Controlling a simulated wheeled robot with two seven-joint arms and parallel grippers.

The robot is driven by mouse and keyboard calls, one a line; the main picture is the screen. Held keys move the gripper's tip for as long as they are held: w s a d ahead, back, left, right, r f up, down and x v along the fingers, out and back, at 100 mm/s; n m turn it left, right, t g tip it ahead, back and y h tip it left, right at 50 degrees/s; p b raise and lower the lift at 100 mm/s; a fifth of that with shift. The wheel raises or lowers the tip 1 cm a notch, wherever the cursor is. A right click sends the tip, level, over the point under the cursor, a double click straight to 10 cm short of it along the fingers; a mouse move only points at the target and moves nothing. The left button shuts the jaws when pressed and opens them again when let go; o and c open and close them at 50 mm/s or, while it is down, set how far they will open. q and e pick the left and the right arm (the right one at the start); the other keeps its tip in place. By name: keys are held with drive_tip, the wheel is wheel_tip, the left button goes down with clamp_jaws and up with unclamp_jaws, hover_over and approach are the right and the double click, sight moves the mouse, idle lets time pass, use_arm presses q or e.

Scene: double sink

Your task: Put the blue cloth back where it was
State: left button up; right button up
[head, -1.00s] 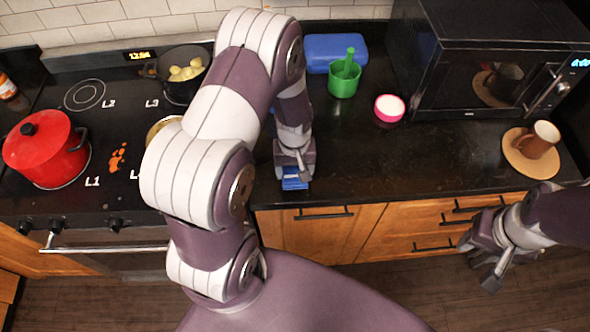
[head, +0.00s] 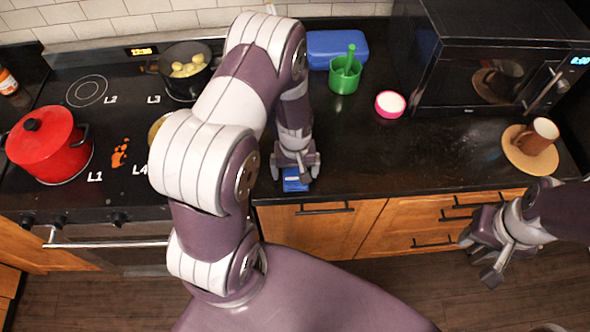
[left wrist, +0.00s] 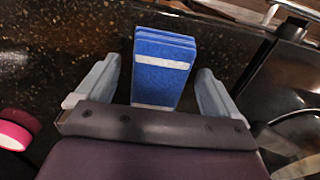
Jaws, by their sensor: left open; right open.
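The blue cloth (head: 296,184) is a folded stack with a white stripe. It lies on the black counter near its front edge, just right of the stove. In the left wrist view the cloth (left wrist: 164,65) sits between the two spread fingers, with a gap on each side. My left gripper (head: 296,172) is open above the cloth and hides part of it in the head view. It also shows in the left wrist view (left wrist: 160,90). My right gripper (head: 478,262) is open and empty, out in front of the drawers at the right.
A green cup (head: 344,76), a blue box (head: 336,48) and a pink bowl (head: 390,104) stand behind on the counter. A microwave (head: 490,60) and a brown mug (head: 538,136) are at the right. A red pot (head: 46,150) and an orange spill (head: 120,152) are on the stove.

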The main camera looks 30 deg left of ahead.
sight(296, 175)
use_arm(q)
wheel_tip(296, 175, up, 12)
drive_tip(key=b, duration=0.2)
drive_tip(key=s+d+r+m+t+b, duration=0.1)
drive_tip(key=s+d+r+m, duration=0.2)
drive_tip(key=s+m, duration=0.3)
drive_tip(key=shift+s+d+m+b, duration=0.3)
drive_tip(key=shift+s+d+b, duration=0.1)
drive_tip(key=shift+s+d, duration=0.45)
drive_tip(key=shift+a, duration=0.1)
